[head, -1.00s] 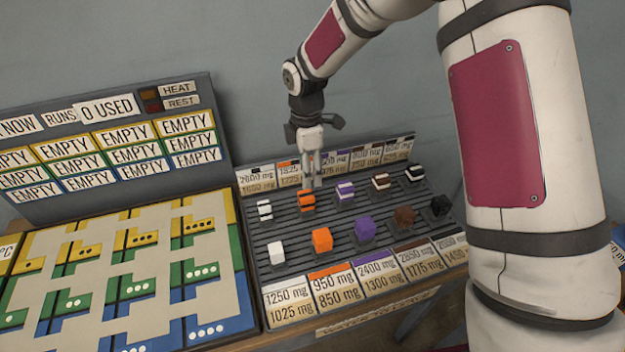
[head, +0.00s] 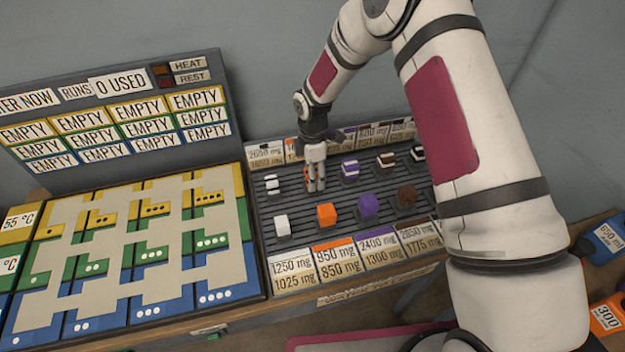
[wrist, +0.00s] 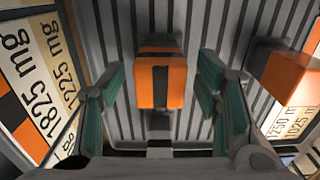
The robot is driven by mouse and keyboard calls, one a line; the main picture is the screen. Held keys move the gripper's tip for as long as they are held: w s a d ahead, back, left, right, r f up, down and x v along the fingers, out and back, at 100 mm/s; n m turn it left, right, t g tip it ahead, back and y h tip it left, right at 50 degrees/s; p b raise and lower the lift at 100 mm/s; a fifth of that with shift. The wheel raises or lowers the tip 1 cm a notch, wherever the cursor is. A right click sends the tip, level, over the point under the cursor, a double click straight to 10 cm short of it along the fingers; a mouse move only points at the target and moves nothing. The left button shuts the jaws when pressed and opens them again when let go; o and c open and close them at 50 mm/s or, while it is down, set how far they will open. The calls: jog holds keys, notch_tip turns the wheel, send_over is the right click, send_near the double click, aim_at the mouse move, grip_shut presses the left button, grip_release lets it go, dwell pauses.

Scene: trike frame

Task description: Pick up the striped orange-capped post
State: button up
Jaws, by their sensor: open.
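The striped orange-capped post (wrist: 160,84) is an orange block with a black band. It stands on the dark ribbed rack (head: 345,207), in the back row. In the head view only a sliver of the post (head: 306,175) shows, as my fingers hide the rest. My gripper (head: 315,188) points down at it. In the wrist view my gripper (wrist: 160,95) is open, with a green-padded finger on each side of the post and a visible gap on both sides. Whether the fingertips are level with the post is hard to tell.
A plain orange block (head: 326,214) stands in front, with a white block (head: 282,225) and a purple block (head: 368,206) beside it. A striped white post (head: 272,184) and a striped purple post (head: 350,169) flank the target. A colored tile board (head: 125,255) lies left.

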jog(key=shift+f, duration=1.45)
grip_shut()
jog(key=shift+r, duration=0.1)
